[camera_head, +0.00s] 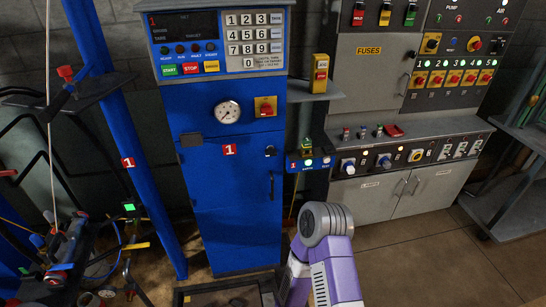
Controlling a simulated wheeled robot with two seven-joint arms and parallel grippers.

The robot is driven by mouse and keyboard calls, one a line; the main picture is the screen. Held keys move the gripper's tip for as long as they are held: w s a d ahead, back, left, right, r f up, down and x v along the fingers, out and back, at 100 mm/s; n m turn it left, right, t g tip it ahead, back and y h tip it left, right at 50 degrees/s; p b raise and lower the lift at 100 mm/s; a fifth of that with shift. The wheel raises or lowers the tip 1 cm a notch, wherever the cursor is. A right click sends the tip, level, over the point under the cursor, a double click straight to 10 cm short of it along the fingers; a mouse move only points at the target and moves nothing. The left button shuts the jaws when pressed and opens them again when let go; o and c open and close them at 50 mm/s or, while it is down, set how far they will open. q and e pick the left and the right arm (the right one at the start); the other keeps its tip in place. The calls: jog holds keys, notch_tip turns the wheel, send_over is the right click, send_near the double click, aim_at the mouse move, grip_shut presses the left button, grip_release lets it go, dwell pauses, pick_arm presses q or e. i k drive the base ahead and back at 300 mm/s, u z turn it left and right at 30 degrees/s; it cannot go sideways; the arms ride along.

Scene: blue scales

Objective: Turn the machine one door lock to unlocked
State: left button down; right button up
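The blue machine one cabinet (210,215) stands in the middle of the head view, marked with a red "1" label (229,150). On its door's right side is a small round dark door lock (270,151), too small to read its setting. A dark vertical handle (271,186) is below the lock, and the door looks closed. A purple and grey link of my arm shows at the bottom, right of the cabinet's foot and apart from the lock. Neither gripper is in view.
A gauge (228,112) and a red-yellow switch (265,106) sit above the door. A small blue box (309,163) with lit buttons is right of the lock. Grey fuse cabinets (365,75) stand at the right. A blue post (118,135) and dark equipment crowd the left. The right floor (430,265) is clear.

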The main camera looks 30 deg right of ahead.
aim_at(271, 152)
jog(key=u, duration=0.05)
jog(key=k, duration=1.5)
jog(key=z, duration=0.7)
jog(key=i, duration=1.7)
jog(key=u, duration=1.2)
